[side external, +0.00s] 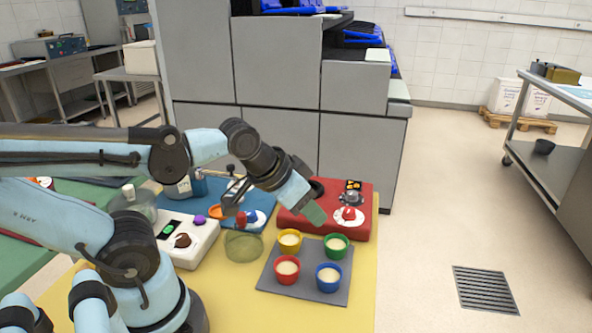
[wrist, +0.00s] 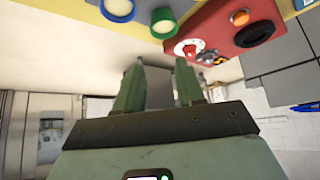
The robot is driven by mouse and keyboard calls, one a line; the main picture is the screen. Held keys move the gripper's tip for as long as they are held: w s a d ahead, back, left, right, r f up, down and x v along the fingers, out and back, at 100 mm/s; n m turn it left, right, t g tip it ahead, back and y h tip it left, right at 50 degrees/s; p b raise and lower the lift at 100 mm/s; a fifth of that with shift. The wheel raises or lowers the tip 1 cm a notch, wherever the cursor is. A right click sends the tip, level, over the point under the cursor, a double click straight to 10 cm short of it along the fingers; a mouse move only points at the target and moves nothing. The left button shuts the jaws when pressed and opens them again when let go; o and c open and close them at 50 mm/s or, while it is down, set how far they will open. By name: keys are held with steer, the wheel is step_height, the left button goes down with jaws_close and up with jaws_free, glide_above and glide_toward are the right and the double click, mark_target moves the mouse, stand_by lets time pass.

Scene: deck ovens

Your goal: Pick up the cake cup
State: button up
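Several small cake cups with pale filling stand on a dark grey tray (side external: 308,265): a yellow cup (side external: 290,243), a green cup (side external: 335,246), a red cup (side external: 287,271) and a blue cup (side external: 328,278). My gripper (side external: 316,214) is above and behind the yellow and green cups, in front of the red device. In the wrist view my gripper (wrist: 160,70) shows two green fingers apart with nothing between them. The green cup (wrist: 163,22) and part of the blue cup (wrist: 118,9) are at the top edge, beyond the fingertips.
A red device (side external: 357,190) with a knob stands right behind the tray; it also shows in the wrist view (wrist: 245,15). A clear bowl (side external: 243,246) is left of the tray. A white control box (side external: 190,238) is further left. Grey ovens (side external: 280,70) rise behind.

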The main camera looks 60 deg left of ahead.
steer(key=shift+w, duration=0.1)
steer(key=n+g+h, duration=0.2)
steer(key=n+g, duration=0.1)
steer(key=g, duration=0.4)
glide_toward(328, 238)
steer(key=f, duration=0.3)
steer(key=shift+w+d+f, duration=0.1)
steer(key=shift+d+f, duration=0.05)
steer(key=shift+d, duration=0.05)
steer(key=shift+d+f, duration=0.2)
steer(key=shift+f, duration=0.75)
steer(key=shift+d+f, duration=0.25)
steer(key=shift+f, duration=0.75)
steer(key=shift+d+f, duration=0.2)
steer(key=shift+f, duration=0.75)
jaws_close()
